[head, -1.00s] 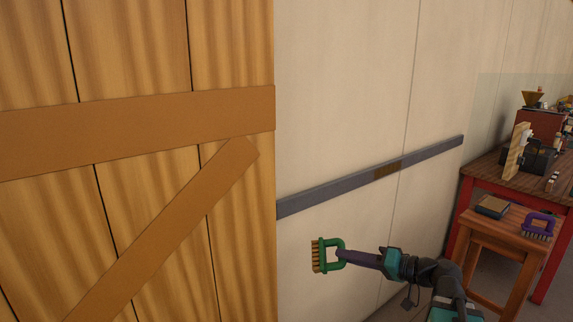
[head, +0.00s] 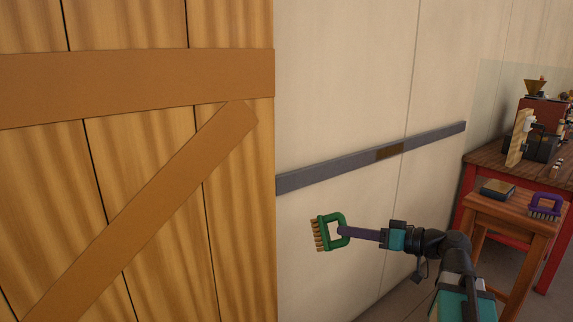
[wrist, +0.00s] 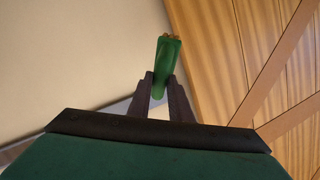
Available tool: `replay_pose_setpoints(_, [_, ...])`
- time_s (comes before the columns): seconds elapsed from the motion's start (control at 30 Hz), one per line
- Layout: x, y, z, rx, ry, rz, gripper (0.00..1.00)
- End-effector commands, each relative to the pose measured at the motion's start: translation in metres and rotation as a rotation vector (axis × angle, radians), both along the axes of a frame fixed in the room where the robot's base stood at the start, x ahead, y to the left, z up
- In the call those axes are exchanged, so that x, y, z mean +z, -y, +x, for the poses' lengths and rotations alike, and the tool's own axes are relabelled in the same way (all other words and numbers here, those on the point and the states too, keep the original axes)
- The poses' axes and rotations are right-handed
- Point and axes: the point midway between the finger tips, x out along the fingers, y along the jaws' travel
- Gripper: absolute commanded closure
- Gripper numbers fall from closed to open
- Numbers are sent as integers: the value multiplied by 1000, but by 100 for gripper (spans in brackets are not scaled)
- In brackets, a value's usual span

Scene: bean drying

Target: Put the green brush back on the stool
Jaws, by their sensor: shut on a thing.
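The green brush (head: 334,219) has tan bristles that face left in the head view. My gripper (head: 346,232) is shut on its green handle and holds it in the air before the pale wall. In the wrist view the brush (wrist: 166,62) stands between the two dark fingers of my gripper (wrist: 162,88). Its bristles are mostly hidden there. The wooden stool (head: 509,213) stands at the right, apart from the brush. On its top are a purple brush (head: 545,205) and a dark, flat block-like thing (head: 497,189).
A wooden sliding door (head: 150,180) fills the left. A grey rail (head: 340,166) runs along the pale wall (head: 345,80). A red table (head: 478,164) with a machine and other items stands behind the stool. Some bare stool top shows between and in front of its items.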

Motion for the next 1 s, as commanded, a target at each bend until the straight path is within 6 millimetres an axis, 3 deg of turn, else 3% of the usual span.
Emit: replay_pose_setpoints(1.0, [-3,0,1,49,194,-135,100])
